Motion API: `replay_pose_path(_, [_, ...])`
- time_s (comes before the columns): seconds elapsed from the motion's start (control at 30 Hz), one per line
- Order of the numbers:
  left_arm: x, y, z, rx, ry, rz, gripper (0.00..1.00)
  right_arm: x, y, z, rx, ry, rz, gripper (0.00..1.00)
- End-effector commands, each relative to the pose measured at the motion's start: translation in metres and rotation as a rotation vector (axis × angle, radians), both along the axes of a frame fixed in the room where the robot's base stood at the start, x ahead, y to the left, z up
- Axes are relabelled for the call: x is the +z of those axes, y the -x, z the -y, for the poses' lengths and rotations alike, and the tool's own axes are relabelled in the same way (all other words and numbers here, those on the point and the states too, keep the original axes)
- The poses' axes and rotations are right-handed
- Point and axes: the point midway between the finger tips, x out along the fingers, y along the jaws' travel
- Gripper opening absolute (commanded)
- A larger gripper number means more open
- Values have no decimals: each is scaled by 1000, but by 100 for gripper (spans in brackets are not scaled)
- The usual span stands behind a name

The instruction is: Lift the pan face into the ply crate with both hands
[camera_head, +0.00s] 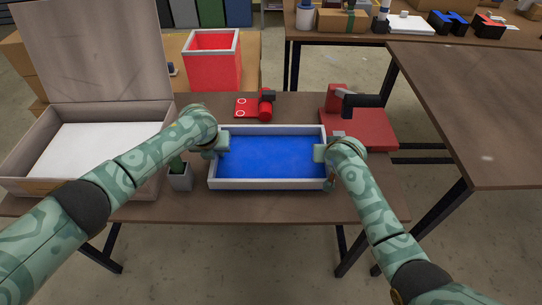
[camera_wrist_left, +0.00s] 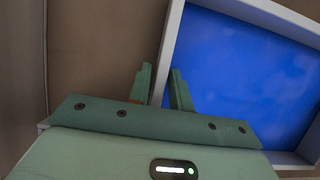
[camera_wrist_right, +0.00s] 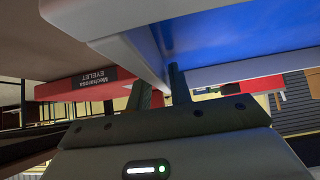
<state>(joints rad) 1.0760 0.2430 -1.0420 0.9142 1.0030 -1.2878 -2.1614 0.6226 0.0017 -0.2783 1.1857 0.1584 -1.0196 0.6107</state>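The pan face, a shallow white-walled tray with a blue inside (camera_head: 270,157), is level at the middle of the table. My left gripper (camera_head: 219,145) is at its left wall; in the left wrist view its fingers (camera_wrist_left: 162,88) are closed on the white wall (camera_wrist_left: 171,45), one inside and one outside. My right gripper (camera_head: 322,153) is at the right wall, its fingers (camera_wrist_right: 158,90) on either side of that wall (camera_wrist_right: 147,52). I cannot tell whether the pan touches the table. An open plywood crate (camera_head: 150,108) with raised lid and white floor stands at the left.
A small potted plant (camera_head: 180,178) stands between crate and pan. A red press (camera_head: 365,128) is close behind the pan's right side. A red device (camera_head: 256,106) lies behind the pan, and a red bin (camera_head: 212,65) stands farther back. Another table (camera_head: 480,110) is at right.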

Motion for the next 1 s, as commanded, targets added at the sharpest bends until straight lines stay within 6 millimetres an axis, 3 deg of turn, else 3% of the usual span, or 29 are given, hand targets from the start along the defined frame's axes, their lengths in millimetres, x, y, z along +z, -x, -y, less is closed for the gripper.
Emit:
replay_pose_path(0.07, [0, 0, 0, 0, 0, 0, 0, 0, 0, 0, 0, 0, 0, 0])
replay_pose_path(1.0, [0, 0, -1, 1, -1, -1, 0, 0, 0, 0, 0, 0, -1, 0])
